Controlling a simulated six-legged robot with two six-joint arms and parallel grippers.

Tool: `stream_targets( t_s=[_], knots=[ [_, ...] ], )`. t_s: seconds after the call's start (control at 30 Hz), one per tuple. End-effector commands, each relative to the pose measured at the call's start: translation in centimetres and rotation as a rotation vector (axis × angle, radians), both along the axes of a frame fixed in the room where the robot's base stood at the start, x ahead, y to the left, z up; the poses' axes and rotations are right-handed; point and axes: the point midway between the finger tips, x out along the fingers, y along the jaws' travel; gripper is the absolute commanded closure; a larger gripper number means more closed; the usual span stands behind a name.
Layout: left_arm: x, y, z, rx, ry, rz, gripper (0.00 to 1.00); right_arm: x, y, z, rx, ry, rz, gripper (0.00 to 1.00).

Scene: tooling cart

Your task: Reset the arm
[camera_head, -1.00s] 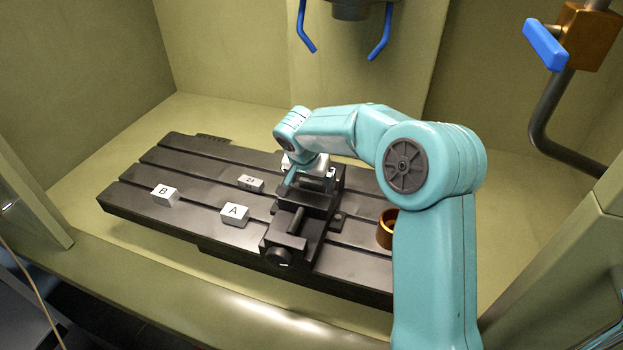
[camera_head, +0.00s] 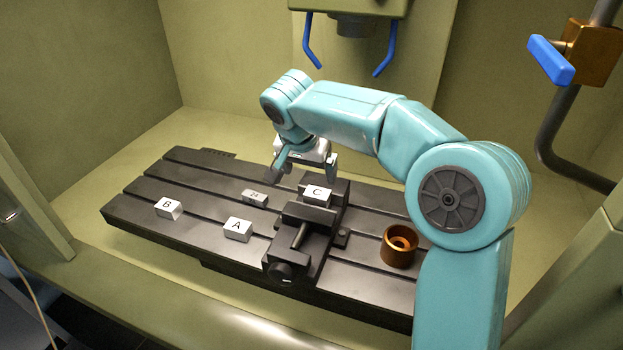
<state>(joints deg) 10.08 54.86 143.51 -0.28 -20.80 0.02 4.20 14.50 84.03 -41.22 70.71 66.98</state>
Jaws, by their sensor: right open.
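My right arm reaches in from the right. Its gripper (camera_head: 305,172) is open and empty, raised just above and behind the black vise (camera_head: 301,222). A white block marked C (camera_head: 317,195) sits at the vise jaws, apart from the fingers as far as I can see. Blocks marked A (camera_head: 238,229) and B (camera_head: 168,208) lie on the slotted black table (camera_head: 140,215), left of the vise. A grey block (camera_head: 255,197) with small markings lies behind A. My left gripper is not in view.
A brown ring-shaped cup (camera_head: 400,246) stands on the table right of the vise, close to my arm. A machine head (camera_head: 352,22) with blue nozzles (camera_head: 312,42) hangs above. A blue-handled valve (camera_head: 551,60) is at upper right. Walls enclose the sides and back.

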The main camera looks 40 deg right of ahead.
Motion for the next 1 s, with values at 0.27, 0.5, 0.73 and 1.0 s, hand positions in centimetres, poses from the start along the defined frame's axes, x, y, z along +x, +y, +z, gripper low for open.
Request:
stream_targets(
  t_s=[0.27,0.5,0.73,1.0],
  knots=[
    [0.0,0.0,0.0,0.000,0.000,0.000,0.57,-0.1,0.1,0.4,0.000,0.000,0.000,0.07],
    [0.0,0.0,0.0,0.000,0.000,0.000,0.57,-0.1,0.1,0.3,0.000,0.000,0.000,0.07],
    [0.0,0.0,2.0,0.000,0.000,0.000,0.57,-0.1,0.1,2.4,0.001,-0.001,-0.001,0.07],
    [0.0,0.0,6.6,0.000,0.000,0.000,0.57,-0.1,0.1,6.9,0.000,-0.001,0.000,0.07]
  ],
)
